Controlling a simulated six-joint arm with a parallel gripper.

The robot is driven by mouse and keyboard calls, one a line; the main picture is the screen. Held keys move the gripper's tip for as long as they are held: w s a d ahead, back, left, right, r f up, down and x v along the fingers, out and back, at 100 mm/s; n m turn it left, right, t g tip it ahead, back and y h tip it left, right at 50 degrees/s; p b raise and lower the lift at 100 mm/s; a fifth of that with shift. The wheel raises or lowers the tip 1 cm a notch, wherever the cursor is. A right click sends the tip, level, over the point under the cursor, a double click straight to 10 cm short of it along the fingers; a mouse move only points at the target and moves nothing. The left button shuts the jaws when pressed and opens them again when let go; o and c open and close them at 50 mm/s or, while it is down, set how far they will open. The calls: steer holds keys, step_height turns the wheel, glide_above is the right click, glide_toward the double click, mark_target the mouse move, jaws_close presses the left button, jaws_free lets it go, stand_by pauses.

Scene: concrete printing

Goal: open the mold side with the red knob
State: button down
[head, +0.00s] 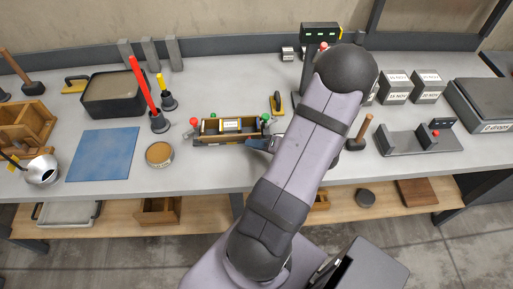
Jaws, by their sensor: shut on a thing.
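The mold (222,139) is a small open-topped box with dark and wooden sides and a white label inside, standing in the middle of the bench. A red knob (193,121) stands at its left end. My arm comes in from the right and hides most of the gripper, so the exact part held cannot be made out.
A red-handled tool (139,82) and a yellow-handled tool (164,92) stand behind left. A round tan-topped tin (159,154) and a blue mat (103,154) lie left. A trowel (277,103) lies behind the mold. A mallet (358,136) stands right of my arm.

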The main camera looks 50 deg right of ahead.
steer(key=f+b, duration=0.1)
steer(key=t+b, duration=0.1)
steer(key=b, duration=0.1)
steer(key=shift+s+a+f+n+h+b, duration=0.2)
steer(key=shift+s+f+n+h+b, duration=0.1)
steer(key=shift+f+n, duration=0.1)
steer(key=shift+s+a+t+h+b, duration=0.15)
steer(key=shift+t+h+b, duration=0.25)
steer(key=shift+b, duration=0.5)
steer(key=shift+n, duration=0.3)
steer(key=c, duration=1.7)
jaws_free()
steer(key=shift+t, duration=0.3)
steer(key=shift+b+v, duration=0.3)
steer(key=shift+v, duration=3.35)
steer(key=shift+r, duration=0.1)
